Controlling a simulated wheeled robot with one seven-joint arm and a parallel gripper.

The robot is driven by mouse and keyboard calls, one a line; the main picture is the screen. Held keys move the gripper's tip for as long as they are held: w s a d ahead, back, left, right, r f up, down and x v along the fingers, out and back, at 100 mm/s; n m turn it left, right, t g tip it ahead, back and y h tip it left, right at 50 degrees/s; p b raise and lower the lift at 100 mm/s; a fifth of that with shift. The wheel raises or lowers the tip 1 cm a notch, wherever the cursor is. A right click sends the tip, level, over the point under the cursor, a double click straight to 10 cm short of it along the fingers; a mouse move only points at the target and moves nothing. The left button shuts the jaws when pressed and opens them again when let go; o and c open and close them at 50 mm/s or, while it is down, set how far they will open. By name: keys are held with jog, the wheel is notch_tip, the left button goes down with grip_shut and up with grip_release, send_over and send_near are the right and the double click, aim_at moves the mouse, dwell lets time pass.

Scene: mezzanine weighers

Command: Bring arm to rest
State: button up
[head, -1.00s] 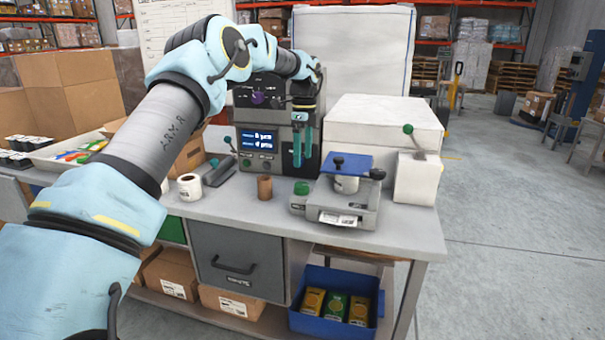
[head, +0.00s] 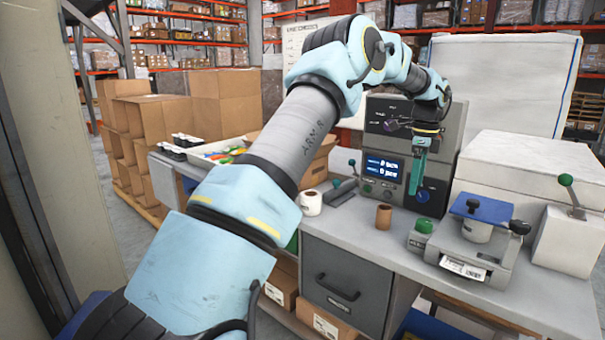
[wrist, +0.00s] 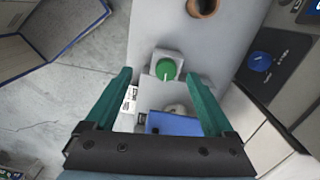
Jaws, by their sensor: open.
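My gripper (head: 417,168) is raised above the workbench, in front of the grey machine with a blue display (head: 382,167). Its teal fingers point down. In the wrist view my gripper (wrist: 163,95) is open, with its fingers apart and nothing held between them. A small grey device with a blue top plate (head: 484,210) and a green knob (head: 424,225) stands on the bench to the right of the gripper in the head view. In the wrist view the green knob (wrist: 165,70) and blue plate (wrist: 172,124) show between the fingers, lower down.
The workbench (head: 352,222) holds a white roll (head: 311,203), a brown cylinder (head: 383,217) and a large white box (head: 520,165). A tray of colourful items (head: 218,152) is at the bench's left end. Cardboard boxes (head: 150,125) are stacked behind it.

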jog(key=s+a+f+n, duration=0.1)
jog(key=s+a+n, duration=0.2)
jog(key=a+n, duration=0.5)
jog(key=s+a+f+n+t, duration=0.1)
jog(key=s+a+n, duration=0.25)
jog(key=a, duration=0.95)
jog(key=s+a+f+n, duration=0.1)
jog(key=s+a+n, duration=0.3)
jog(key=a, duration=0.6)
jog(key=s+a+f+n, duration=0.2)
jog(key=s+a+n, duration=0.6)
jog(key=s+a, duration=0.1)
jog(key=shift+s+a+f+t+h, duration=0.15)
jog(key=shift+s+a+t+h, duration=0.15)
jog(key=shift+s+t, duration=0.15)
jog(key=shift+n, duration=0.25)
